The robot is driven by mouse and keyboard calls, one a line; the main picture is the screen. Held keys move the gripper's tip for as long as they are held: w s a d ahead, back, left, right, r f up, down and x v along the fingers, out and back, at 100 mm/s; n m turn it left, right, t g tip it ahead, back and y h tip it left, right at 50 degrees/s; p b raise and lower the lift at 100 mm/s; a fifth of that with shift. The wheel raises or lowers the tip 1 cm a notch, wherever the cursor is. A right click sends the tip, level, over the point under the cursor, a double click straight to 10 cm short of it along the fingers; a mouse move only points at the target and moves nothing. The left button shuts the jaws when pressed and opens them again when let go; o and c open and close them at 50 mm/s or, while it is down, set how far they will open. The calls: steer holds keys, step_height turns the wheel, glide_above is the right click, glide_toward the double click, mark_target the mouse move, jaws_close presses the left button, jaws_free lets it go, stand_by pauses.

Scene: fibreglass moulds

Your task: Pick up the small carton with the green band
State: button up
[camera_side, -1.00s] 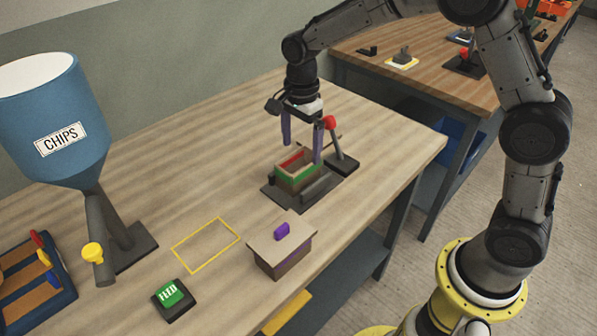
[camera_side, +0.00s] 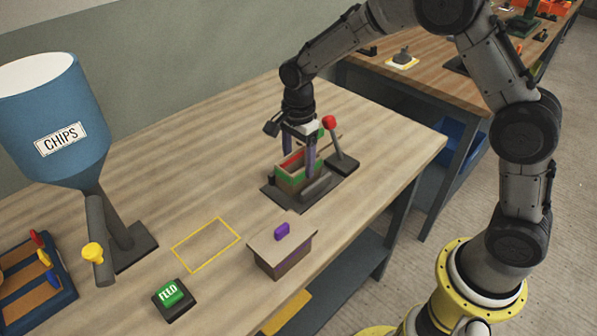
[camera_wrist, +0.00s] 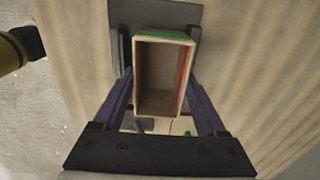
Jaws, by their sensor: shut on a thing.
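The small carton with the green band (camera_side: 291,183) sits upright and open-topped on a dark base plate (camera_side: 325,198) on the wooden bench. In the wrist view the carton (camera_wrist: 163,38) looks empty, with a red stripe inside. My gripper (camera_side: 297,158) is lowered over the carton. In the wrist view its two purple fingers (camera_wrist: 160,95) lie along the carton's two long sides, shut on it. The carton still appears to rest on the plate; its underside is hidden.
A red-knobbed lever (camera_side: 330,123) stands close behind the gripper. A box with a purple handle on its lid (camera_side: 270,245), a yellow outline (camera_side: 205,244), a green FEED button (camera_side: 171,297) and a blue CHIPS hopper (camera_side: 60,120) stand nearer the front and left.

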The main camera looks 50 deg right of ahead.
steer(key=shift+c, duration=1)
